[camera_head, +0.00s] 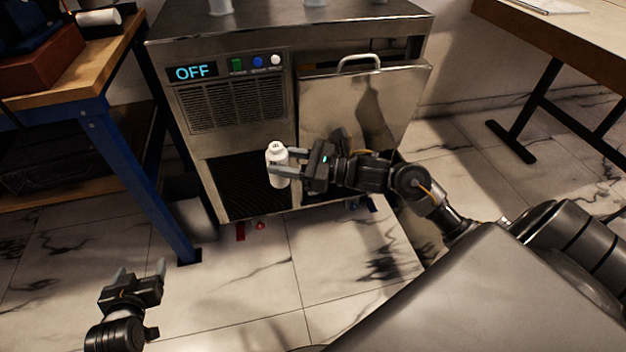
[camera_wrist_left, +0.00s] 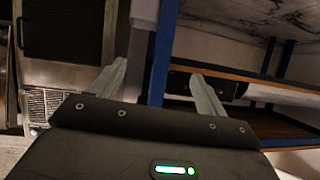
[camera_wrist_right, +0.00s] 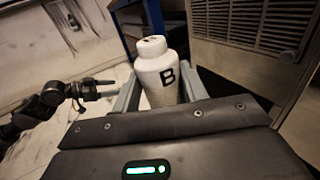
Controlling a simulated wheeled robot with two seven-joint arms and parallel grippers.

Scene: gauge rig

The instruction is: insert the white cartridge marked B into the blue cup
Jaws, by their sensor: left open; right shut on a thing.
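The white cartridge (camera_head: 276,152) is a small bottle shape with a narrower cap, held upright in front of the metal machine. In the right wrist view the cartridge (camera_wrist_right: 157,78) shows a black B on its side. My right gripper (camera_head: 280,164) is shut on it, one finger on each side. My left gripper (camera_head: 141,268) is open and empty at the lower left, above the floor; its spread fingers (camera_wrist_left: 157,76) show in the left wrist view. I cannot make out a blue cup for certain in any view.
The metal machine (camera_head: 235,150) has an OFF display, buttons, a dark recess and a handled panel (camera_head: 365,100). Small red (camera_head: 240,231) and blue (camera_head: 352,204) pieces show at its foot. A blue-legged workbench (camera_head: 150,185) stands left, a table right. The marble floor between is clear.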

